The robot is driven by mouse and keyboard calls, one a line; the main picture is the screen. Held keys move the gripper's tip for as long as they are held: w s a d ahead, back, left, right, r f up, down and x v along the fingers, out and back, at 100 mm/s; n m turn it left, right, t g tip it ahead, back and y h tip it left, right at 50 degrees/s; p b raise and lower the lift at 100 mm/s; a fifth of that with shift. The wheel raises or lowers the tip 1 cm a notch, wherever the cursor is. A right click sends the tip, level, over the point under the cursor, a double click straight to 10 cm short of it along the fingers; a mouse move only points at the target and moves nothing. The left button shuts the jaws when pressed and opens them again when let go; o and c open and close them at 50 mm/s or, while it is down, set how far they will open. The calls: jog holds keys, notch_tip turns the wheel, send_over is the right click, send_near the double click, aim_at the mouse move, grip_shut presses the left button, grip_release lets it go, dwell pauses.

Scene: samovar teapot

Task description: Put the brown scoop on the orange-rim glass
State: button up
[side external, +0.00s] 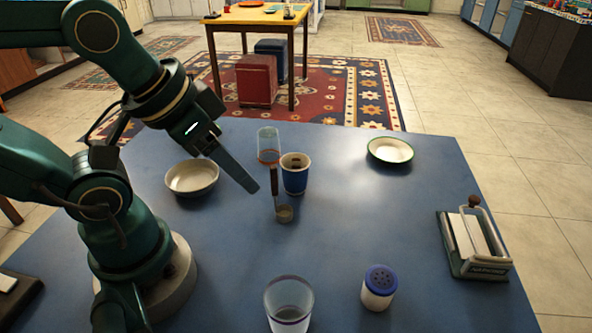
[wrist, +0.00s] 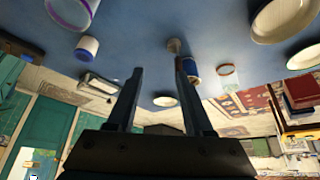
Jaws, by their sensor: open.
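The brown scoop (side external: 274,188) is on the blue table, its brown handle pointing away and its small round bowl nearest the camera. In the wrist view its bowl (wrist: 173,45) shows just beyond the fingertips; part of the handle is hidden by a finger. The orange-rim glass (side external: 268,143) is a clear glass with an orange band, just beyond the handle; it also shows in the wrist view (wrist: 228,77). My gripper (wrist: 161,67) is open and empty, with its fingertips close to the scoop. In the side view one finger hangs left of the scoop, apart from it.
A blue cup (side external: 295,177) stands close right of the scoop. A white bowl (side external: 191,180) is at left and a green-rimmed plate (side external: 390,150) at back right. A purple-rimmed glass (side external: 288,304), a shaker (side external: 379,290) and a napkin holder (side external: 474,246) stand nearer. The table's middle right is clear.

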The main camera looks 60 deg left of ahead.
jog(key=shift+r, duration=0.1)
notch_tip(320, 180, up, 4)
jog(key=r+m+g, duration=0.1)
jog(key=m+g, duration=0.1)
jog(key=g, duration=0.4)
send_over(275, 192)
jog(key=f, duration=1.9)
jog(key=shift+w+a, duration=0.15)
jog(key=shift+a, duration=0.15)
jog(key=shift+r, duration=0.1)
jog(key=shift+c, duration=0.4)
grip_shut()
